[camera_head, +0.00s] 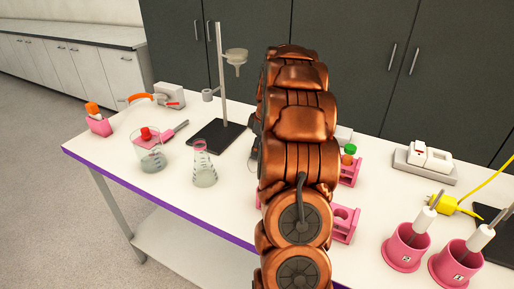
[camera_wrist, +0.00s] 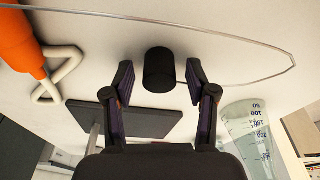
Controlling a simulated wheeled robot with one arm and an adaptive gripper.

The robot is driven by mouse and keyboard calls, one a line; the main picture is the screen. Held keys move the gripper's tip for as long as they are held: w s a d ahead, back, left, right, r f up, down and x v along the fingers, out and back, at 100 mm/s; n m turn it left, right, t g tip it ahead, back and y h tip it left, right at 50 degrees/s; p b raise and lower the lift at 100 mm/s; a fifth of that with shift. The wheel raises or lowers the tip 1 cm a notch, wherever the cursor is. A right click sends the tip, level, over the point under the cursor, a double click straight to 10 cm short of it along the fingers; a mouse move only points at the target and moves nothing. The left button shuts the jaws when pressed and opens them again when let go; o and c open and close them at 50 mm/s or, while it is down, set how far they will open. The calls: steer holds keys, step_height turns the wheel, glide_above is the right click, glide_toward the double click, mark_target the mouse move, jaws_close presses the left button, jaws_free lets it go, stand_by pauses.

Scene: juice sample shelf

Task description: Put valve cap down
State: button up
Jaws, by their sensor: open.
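A short black cylinder (camera_wrist: 158,66), which looks like the valve cap, is between the fingers of my gripper (camera_wrist: 160,82) in the wrist view. My gripper is open, with a gap between each finger and the cylinder. The cylinder is over or on the white table surface; I cannot tell whether it touches it. In the head view, my copper-coloured arm hides the gripper and the cylinder.
A black stand base (camera_head: 216,136) is left of my arm on the white table (camera_head: 110,165). A conical flask (camera_head: 203,168) and a beaker (camera_head: 150,158) stand near the front edge. Pink racks (camera_head: 345,222) and pink holders (camera_head: 405,250) are to the right.

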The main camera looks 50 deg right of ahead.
steer(key=shift+r, duration=0.1)
steer(key=b+v, duration=0.2)
steer(key=v, duration=1)
steer(key=s+a+m+g, duration=0.1)
steer(key=s+a, duration=0.2)
steer(key=a, duration=1)
steer(key=s+a+m+g, duration=0.1)
steer(key=s+a, duration=0.2)
steer(key=a, duration=1)
steer(key=s+a+f+m, duration=0.1)
steer(key=s+a+f, duration=0.2)
steer(key=s, duration=0.4)
steer(key=s+a+f+m+g, duration=0.1)
steer(key=s+a+f, duration=0.2)
steer(key=s+a, duration=0.2)
steer(key=s+a+f+m+h, duration=0.1)
steer(key=s+a+f+m, duration=0.1)
steer(key=s, duration=0.7)
steer(key=a+f, duration=0.1)
steer(key=a, duration=0.1)
steer(key=shift+a+g, duration=0.25)
steer(key=shift+g, duration=0.15)
steer(key=shift+s, duration=0.1)
